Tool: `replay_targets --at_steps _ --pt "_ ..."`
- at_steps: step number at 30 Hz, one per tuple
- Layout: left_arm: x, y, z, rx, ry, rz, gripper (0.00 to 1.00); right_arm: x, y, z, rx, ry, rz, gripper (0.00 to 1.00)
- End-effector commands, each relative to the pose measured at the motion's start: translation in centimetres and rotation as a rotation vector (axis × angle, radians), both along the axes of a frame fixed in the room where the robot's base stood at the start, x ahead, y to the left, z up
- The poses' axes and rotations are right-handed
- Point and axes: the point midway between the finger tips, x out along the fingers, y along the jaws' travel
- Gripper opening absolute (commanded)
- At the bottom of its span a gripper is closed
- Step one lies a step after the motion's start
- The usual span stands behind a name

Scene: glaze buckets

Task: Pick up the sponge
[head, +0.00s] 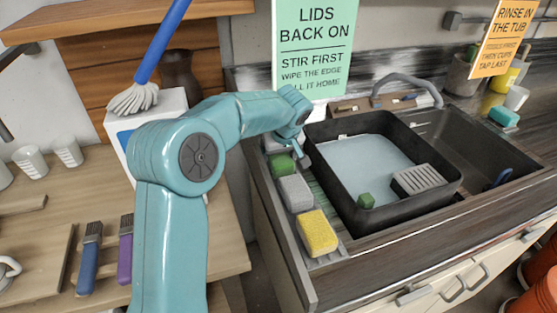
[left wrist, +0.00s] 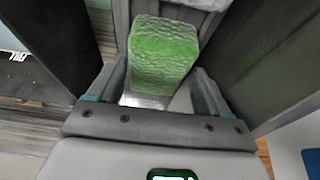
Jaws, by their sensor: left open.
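A green sponge (head: 282,165) lies at the far end of a row on the drainer left of the black tub, with a grey sponge (head: 295,191) and a yellow sponge (head: 318,233) nearer. In the left wrist view the green sponge (left wrist: 163,55) shows large and lies between the fingers' lines. My left gripper (head: 298,146) is open above the drainer, close to the green sponge; whether a finger touches it I cannot tell. The arm partly covers the drainer's far end. My right gripper is not in view.
The black tub (head: 328,185) of water holds a small green block (head: 366,200) and a grey ribbed piece (head: 418,180). A teal sponge (head: 504,117) lies right of the sink. Brushes (head: 125,250) lie on the left table. A green sign (head: 314,45) stands behind.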

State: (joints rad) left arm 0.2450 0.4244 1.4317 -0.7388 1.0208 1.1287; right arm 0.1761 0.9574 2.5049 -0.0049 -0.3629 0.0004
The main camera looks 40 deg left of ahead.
Motion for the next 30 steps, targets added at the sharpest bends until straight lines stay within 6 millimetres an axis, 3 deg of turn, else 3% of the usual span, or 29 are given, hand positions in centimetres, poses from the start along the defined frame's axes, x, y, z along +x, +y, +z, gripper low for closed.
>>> replay_targets --at_steps 5,28,29,30 --pt "0.4 0.5 -1.4 0.0 0.0 0.0 0.79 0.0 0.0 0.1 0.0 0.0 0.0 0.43" --pt "0.4 0.5 -1.9 0.0 -0.001 0.0 0.79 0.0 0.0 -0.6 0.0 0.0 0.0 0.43" --pt "0.4 0.5 -1.8 0.0 -0.001 0.0 0.72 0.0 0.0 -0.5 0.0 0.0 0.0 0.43" --pt "0.4 0.5 -1.8 0.0 -0.001 0.0 0.59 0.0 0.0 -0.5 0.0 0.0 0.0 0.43"
